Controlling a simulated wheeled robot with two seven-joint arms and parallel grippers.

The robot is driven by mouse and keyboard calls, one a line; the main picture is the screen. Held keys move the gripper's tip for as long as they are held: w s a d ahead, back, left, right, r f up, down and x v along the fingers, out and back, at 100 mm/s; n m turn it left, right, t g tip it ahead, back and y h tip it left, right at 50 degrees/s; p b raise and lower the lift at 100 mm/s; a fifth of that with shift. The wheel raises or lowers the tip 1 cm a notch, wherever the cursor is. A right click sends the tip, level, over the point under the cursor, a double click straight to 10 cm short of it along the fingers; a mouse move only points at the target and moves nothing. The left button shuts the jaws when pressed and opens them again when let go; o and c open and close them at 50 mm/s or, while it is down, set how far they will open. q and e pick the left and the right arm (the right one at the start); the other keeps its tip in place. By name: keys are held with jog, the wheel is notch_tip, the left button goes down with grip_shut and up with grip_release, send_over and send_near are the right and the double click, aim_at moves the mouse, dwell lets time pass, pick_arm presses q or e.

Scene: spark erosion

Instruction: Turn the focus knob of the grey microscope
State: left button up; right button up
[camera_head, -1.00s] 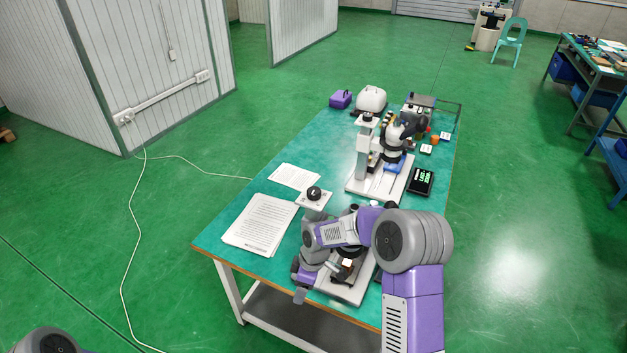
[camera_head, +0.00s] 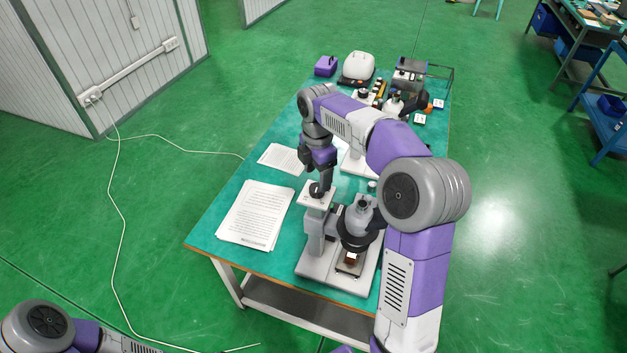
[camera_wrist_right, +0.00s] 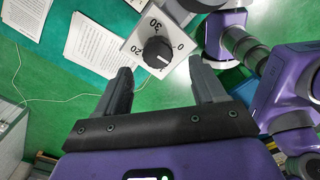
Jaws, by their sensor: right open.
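The grey microscope (camera_head: 314,246) stands at the near end of the teal table. Its black focus knob (camera_head: 316,190) sits on a white dial plate on top of the column. In the right wrist view the knob (camera_wrist_right: 157,52) has a white pointer mark, and 0, 20 and 30 show on the plate. My right gripper (camera_head: 321,184) points down over the knob. It also shows in the right wrist view (camera_wrist_right: 160,72), open, with the knob seen between its fingertips; contact cannot be told. My left arm shows at the lower left, but its gripper is out of view.
A second microscope (camera_head: 352,165) stands farther back, partly hidden by my right arm. Printed sheets (camera_head: 254,215) lie left of the grey microscope. A purple box (camera_head: 326,66) and a white device (camera_head: 358,66) stand at the far end.

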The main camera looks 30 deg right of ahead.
aim_at(317, 188)
jog(key=f, duration=0.4)
jog(key=shift+w+f, duration=0.2)
jog(key=shift+s+f, duration=0.1)
jog(key=shift+f, duration=0.25)
jog(key=shift+c, duration=0.2)
jog(key=c, duration=1)
